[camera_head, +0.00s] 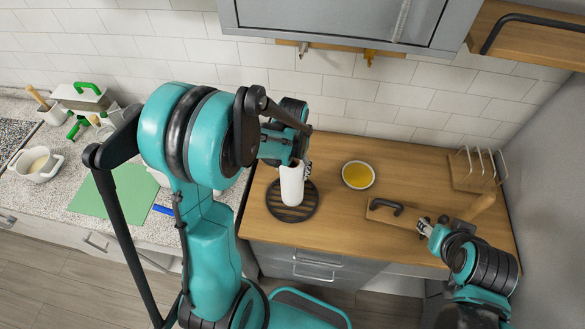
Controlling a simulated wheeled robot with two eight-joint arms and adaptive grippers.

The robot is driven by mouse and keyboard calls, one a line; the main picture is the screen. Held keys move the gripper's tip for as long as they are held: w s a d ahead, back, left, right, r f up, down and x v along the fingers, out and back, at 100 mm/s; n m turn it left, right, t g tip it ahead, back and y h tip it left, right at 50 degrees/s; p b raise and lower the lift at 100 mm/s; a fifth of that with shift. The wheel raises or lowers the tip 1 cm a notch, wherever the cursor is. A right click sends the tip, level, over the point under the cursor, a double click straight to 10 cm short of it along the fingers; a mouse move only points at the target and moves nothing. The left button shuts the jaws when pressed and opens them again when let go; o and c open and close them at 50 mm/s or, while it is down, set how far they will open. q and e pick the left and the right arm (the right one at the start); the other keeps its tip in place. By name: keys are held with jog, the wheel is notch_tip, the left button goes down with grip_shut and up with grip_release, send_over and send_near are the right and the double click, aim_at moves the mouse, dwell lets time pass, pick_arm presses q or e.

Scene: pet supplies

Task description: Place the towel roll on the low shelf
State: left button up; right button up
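The towel roll (291,186) is a white cylinder, standing nearly upright over a round black slatted trivet (312,208) on the wooden counter. I cannot tell whether its base touches the trivet. My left gripper (297,164) is at the top of the roll, with a finger along its right side. The other finger is hidden, so its grip is unclear. My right gripper (424,227) is low over the counter's right part, beside a wooden board; its finger opening is too small to tell. A wooden shelf (535,38) shows at the upper right; I cannot tell if it is the low shelf.
A bowl of yellow contents (358,175) stands right of the trivet. A wooden board with a black handle (390,212) and a wire rack (478,168) are farther right. A grey cabinet (340,22) hangs above. A green mat (100,195) lies on the left counter.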

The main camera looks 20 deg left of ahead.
pick_arm(q)
jog(key=shift+s+r, duration=0.1)
jog(key=o, duration=1.6)
jog(key=shift+f, duration=0.2)
jog(key=shift+r, duration=0.15)
